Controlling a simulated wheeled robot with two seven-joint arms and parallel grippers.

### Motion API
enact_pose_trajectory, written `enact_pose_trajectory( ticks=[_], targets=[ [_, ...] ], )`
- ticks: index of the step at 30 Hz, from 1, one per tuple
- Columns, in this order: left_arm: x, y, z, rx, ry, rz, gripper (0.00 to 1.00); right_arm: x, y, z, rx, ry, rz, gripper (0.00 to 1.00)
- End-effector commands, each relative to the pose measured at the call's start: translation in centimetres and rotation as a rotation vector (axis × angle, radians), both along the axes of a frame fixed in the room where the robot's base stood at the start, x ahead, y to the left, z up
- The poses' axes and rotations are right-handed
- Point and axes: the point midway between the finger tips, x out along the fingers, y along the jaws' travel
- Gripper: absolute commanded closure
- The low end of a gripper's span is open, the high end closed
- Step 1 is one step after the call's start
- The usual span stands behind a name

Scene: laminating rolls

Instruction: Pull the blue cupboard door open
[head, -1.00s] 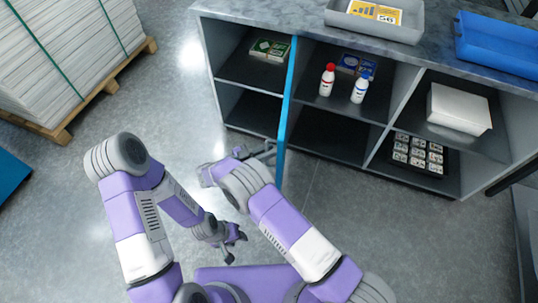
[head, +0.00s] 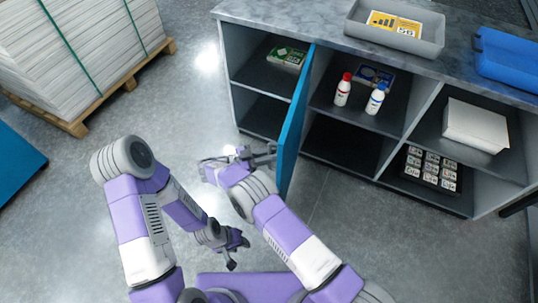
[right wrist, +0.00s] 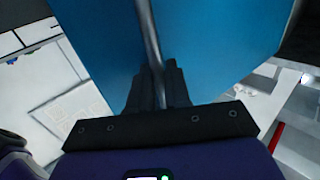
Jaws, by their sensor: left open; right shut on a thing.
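The blue cupboard door (head: 294,122) stands swung out from the cupboard, seen at a steep angle in the head view. In the right wrist view the blue door (right wrist: 220,45) fills the upper middle, with a grey bar handle (right wrist: 148,35) running down it. My right gripper (head: 268,155) is at the left side of the door. In the right wrist view its dark fingers (right wrist: 158,88) are shut around the handle. My left gripper (head: 236,250) is open and empty, low over the floor, away from the door. The handle is mostly hidden in the head view.
The cupboard (head: 425,100) has open shelves with a red-capped bottle (head: 343,90), a blue-capped bottle (head: 376,99) and boxes. A grey tray (head: 395,28) and a blue tray (head: 505,58) are on top. A paper stack (head: 75,50) stands on a pallet at left. The floor between is clear.

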Motion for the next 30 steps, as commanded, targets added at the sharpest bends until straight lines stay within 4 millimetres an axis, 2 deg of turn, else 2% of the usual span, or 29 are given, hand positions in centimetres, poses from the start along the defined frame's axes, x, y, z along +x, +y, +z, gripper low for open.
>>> enact_pose_trajectory(
  ticks=[1, 3, 13, 25, 30],
  targets=[
    [0.0, 0.0, 0.0, 0.0, 0.0, 0.0, 0.57, 0.3, -0.2, 0.3, -0.004, -0.007, 0.002, 0.78],
    [0.0, 0.0, 0.0, 0.0, 0.0, 0.0, 0.57, 0.3, -0.2, 0.3, -0.004, -0.006, 0.001, 0.7],
    [0.0, 0.0, 0.0, 0.0, 0.0, 0.0, 0.57, 0.0, 0.3, 0.1, -0.001, -0.003, 0.002, 0.7],
    [0.0, 0.0, 0.0, 0.0, 0.0, 0.0, 0.57, -1.3, 5.0, 0.0, 0.0, -0.006, 0.001, 0.7],
    [0.0, 0.0, 0.0, 0.0, 0.0, 0.0, 0.57, -1.4, 5.7, 0.1, -0.011, -0.009, -0.012, 0.7]
  ],
)
